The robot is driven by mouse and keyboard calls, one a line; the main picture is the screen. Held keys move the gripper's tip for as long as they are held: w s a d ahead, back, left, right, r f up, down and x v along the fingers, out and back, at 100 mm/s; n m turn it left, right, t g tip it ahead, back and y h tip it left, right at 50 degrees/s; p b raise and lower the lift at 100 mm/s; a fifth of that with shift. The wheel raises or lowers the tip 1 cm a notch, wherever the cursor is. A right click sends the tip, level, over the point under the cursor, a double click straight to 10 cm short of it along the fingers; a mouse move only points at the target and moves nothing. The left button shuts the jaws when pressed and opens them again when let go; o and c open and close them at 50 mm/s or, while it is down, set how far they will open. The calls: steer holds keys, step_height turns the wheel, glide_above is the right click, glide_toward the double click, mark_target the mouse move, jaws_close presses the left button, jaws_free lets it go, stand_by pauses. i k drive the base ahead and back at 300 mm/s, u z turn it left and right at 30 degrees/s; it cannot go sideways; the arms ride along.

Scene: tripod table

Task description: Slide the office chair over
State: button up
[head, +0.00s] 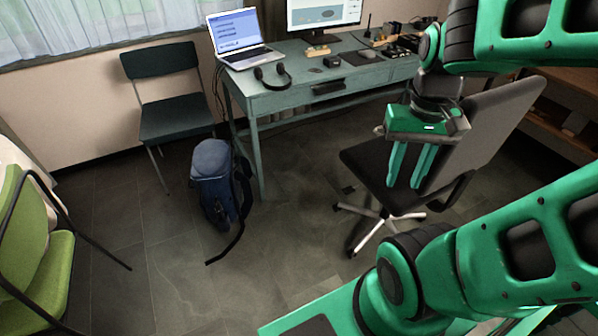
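The office chair (497,120) stands right of centre in the head view, in front of the desk. It has a dark grey backrest, a dark seat, armrests and a light metal star base. The backrest is on the right and the seat reaches to the left. My gripper (404,186) points down in front of the chair in the picture, with its two green fingers apart and nothing visible between them. The fingers overlap the seat and backrest in view; I cannot tell whether they touch the chair.
A teal desk (290,97) bears a laptop (239,38), a monitor (323,12) and headphones (272,77). A blue backpack (213,175) stands on the floor by the desk's left leg. A dark chair (170,95) and a green chair (40,255) are left.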

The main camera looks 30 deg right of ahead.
mark_target(383, 218)
steer(key=u, duration=2.5)
steer(key=k, duration=1)
steer(key=z, duration=2)
steer(key=i, duration=0.7)
steer(key=u, duration=0.05)
